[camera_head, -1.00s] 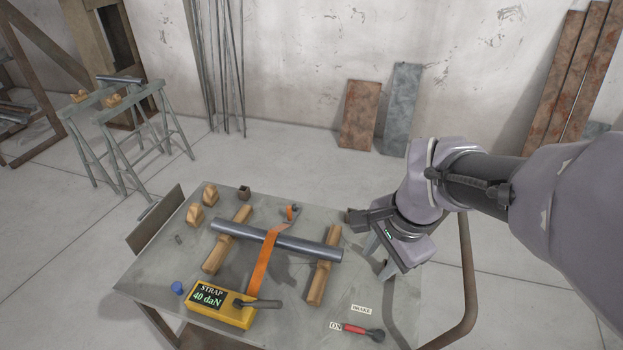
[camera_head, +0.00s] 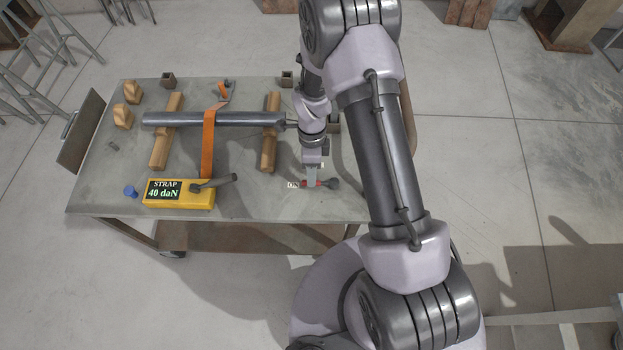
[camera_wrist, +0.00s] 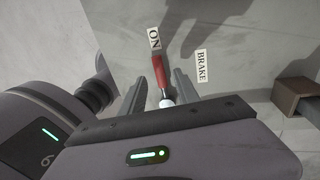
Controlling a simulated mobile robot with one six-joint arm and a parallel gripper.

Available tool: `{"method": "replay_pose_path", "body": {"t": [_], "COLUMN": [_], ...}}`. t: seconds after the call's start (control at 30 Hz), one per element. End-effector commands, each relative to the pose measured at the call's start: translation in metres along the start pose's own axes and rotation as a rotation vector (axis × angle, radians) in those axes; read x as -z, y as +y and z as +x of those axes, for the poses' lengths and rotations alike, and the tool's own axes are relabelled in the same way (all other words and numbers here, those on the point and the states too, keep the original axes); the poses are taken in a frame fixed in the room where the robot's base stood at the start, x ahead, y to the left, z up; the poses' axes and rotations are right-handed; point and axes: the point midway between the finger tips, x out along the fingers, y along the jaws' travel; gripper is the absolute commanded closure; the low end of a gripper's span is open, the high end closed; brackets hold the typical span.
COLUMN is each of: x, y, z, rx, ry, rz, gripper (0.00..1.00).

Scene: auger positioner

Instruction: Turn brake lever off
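My gripper (camera_head: 311,182) is down at the lever. In the wrist view my gripper (camera_wrist: 160,76) is open, with one finger on each side of the lever and gaps visible. The lever's pivot end is partly hidden by my gripper.
A dark metal tube (camera_head: 240,119) lies across two wooden blocks (camera_head: 167,140) under an orange strap (camera_head: 208,145). A yellow strap box (camera_head: 180,200) reads 40 daN. A blue cap (camera_head: 130,191) sits at the left front. The table is clear between box and lever.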

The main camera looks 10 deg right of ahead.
Motion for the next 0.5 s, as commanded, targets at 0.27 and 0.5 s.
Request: {"method": "replay_pose_path", "body": {"t": [0.27, 0.5], "x": [0.000, 0.000], "y": [0.000, 0.000], "z": [0.027, 0.027], "rx": [0.000, 0.001], "ry": [0.000, 0.000], "rz": [-0.001, -0.001], "gripper": [0.62, 0.62]}}
